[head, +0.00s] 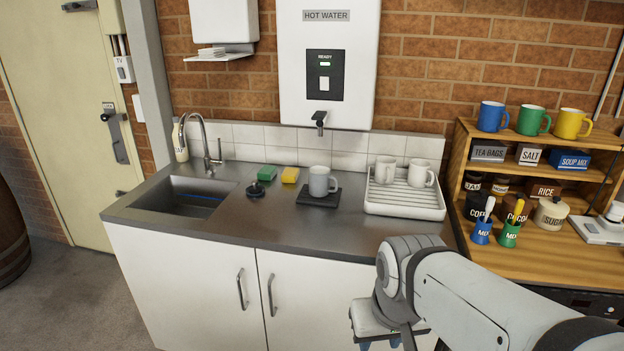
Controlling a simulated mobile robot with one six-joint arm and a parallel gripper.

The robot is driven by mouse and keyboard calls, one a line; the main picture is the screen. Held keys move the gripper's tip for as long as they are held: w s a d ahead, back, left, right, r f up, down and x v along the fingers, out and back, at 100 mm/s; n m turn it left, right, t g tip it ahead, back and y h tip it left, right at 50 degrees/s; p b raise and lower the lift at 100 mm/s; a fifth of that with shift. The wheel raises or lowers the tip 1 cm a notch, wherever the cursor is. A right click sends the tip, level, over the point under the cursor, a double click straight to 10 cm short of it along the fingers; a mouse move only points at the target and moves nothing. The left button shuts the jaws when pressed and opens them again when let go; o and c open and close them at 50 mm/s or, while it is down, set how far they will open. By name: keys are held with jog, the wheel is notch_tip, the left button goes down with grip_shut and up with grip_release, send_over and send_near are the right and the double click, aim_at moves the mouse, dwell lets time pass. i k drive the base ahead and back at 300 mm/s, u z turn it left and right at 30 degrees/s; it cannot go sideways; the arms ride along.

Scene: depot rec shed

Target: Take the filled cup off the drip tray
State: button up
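A light grey cup (319,181) stands upright on the dark drip tray (306,199) below the hot water spout. Its handle points right. The angle does not show clearly whether it is filled. My gripper (380,342) is at the bottom edge of the head view, in front of the counter and well apart from the cup. Its fingertips are cut off by the frame, so I cannot tell whether it is open or shut.
A white dish rack (401,207) with two white mugs stands right of the tray. Left are a yellow sponge (290,175), a green sponge (267,173), a black sink plug (256,191) and the sink (186,196). The spout (320,121) hangs above the cup. The front counter is clear.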

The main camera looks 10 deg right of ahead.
aim_at(318, 177)
jog(key=u, duration=0.05)
jog(key=i, duration=1)
jog(key=z, duration=0.05)
